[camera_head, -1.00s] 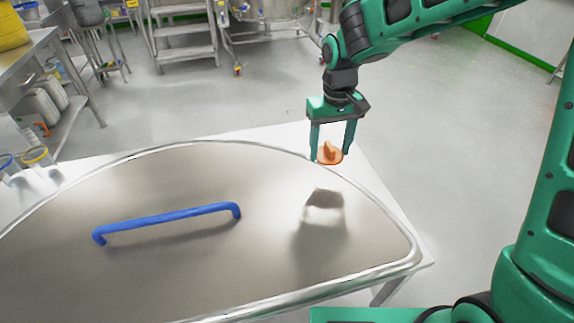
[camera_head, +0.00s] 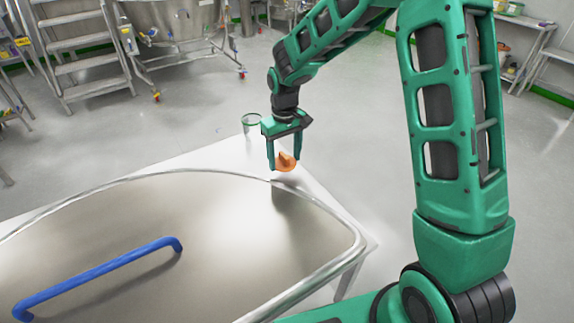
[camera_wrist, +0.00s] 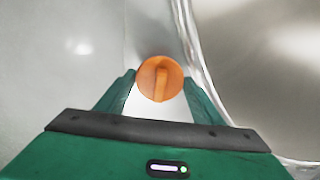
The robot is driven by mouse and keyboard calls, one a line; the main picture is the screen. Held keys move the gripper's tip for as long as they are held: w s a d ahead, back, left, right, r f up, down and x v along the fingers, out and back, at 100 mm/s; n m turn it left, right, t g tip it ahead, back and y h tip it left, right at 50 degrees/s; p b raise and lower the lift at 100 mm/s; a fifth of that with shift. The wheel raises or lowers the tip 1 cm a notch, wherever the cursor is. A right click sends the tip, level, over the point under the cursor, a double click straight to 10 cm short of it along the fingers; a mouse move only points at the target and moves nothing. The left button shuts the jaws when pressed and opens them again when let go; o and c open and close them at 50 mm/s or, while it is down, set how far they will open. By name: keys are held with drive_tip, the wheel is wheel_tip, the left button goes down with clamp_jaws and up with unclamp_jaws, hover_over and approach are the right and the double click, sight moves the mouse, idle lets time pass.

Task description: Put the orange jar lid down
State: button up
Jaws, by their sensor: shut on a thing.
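The orange jar lid (camera_head: 286,161) is a small round disc with a raised grip ridge across it. My gripper (camera_head: 284,164) is shut on it and holds it in the air, near the rim of the large steel lid and the white table (camera_head: 322,202). In the wrist view the orange jar lid (camera_wrist: 160,79) sits between my two fingertips (camera_wrist: 160,84), with its ridge facing the camera. A clear open jar with a green rim (camera_head: 251,124) stands on the table just behind my gripper.
A large steel lid (camera_head: 200,215) with a blue handle (camera_head: 100,275) covers most of the table. A narrow bare strip of white tabletop runs along its edge. Steel steps (camera_head: 82,50) and a wheeled vessel (camera_head: 180,22) stand on the floor beyond.

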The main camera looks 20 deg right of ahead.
sight(285, 165)
drive_tip(key=shift+f, duration=1.7)
drive_tip(key=shift+f, duration=0.1)
drive_tip(key=o, duration=0.7)
drive_tip(key=shift+o, duration=0.2)
wheel_tip(285, 165, up, 11)
drive_tip(key=shift+r, duration=0.65)
